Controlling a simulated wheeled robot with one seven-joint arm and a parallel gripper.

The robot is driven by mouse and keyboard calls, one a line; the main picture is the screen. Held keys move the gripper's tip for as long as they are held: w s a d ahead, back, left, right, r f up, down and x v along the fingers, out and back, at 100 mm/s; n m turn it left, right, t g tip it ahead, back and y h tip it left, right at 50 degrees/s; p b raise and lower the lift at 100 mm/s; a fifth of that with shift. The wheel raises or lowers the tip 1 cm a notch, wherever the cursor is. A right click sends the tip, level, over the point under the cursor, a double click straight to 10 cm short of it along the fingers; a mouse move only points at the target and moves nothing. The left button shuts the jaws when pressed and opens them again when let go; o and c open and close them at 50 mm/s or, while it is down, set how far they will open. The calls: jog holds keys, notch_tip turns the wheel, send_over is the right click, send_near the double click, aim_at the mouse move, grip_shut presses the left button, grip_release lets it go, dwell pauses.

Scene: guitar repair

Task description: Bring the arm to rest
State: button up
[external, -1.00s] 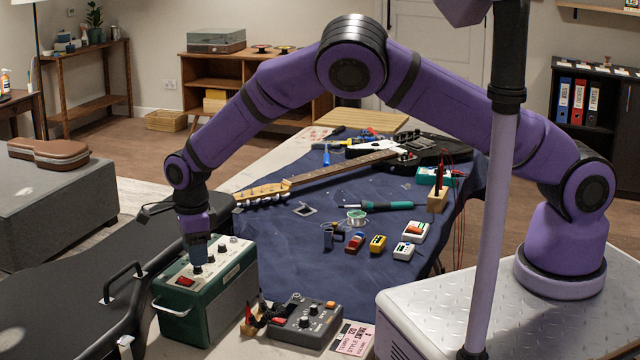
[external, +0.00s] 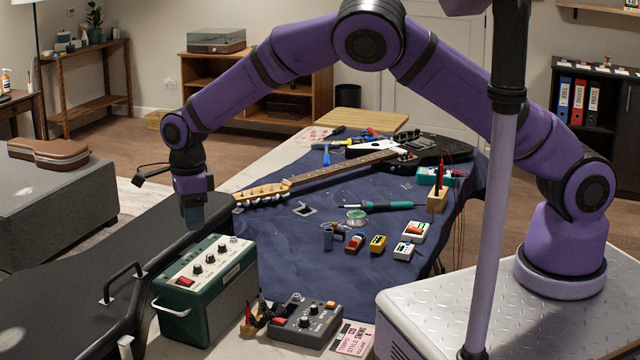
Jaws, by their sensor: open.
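My gripper (external: 194,222) hangs pointing down in the external view, above the back edge of the green amplifier box (external: 205,290). It is open, with nothing seen in it. A gap shows between the fingertips and the box's control knobs. My purple arm arches over the table from its base on the right. The box stands upright on the near left end of the table, its knobs and red switch uncovered.
An electric guitar (external: 410,152) lies on the blue cloth (external: 290,240) with small pedals, a solder spool (external: 356,217) and a soldering iron (external: 375,206). A grey pedal (external: 304,321) sits right of the box. A black guitar case (external: 60,300) lies at left.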

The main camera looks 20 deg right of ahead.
jog(key=w+d+r+n+y, duration=0.1)
jog(key=w+d+r+n, duration=0.25)
jog(key=d+r, duration=0.85)
jog(key=w+d+r+n+y, duration=0.15)
jog(key=w+d+r, duration=0.35)
jog(key=d+r, duration=0.7)
jog(key=s+d+r+n+t, duration=0.1)
jog(key=s+d+r+n, duration=0.15)
jog(key=d, duration=0.75)
jog(key=s+d+r+n+t, duration=0.1)
jog(key=s+d+r+n, duration=0.15)
jog(key=d, duration=0.65)
jog(key=s+d+n+t+h, duration=0.1)
jog(key=s+d+n, duration=0.3)
jog(key=s+d, duration=0.5)
jog(key=s+d+n+t+h, duration=0.1)
jog(key=s+d+n, duration=0.3)
jog(key=s+d, duration=0.5)
jog(key=s+t, duration=0.1)
jog(key=s, duration=0.3)
jog(key=shift+s+d+f, duration=0.15)
jog(key=shift+s+d, duration=0.1)
jog(key=shift+s, duration=0.1)
jog(key=shift+h, duration=0.25)
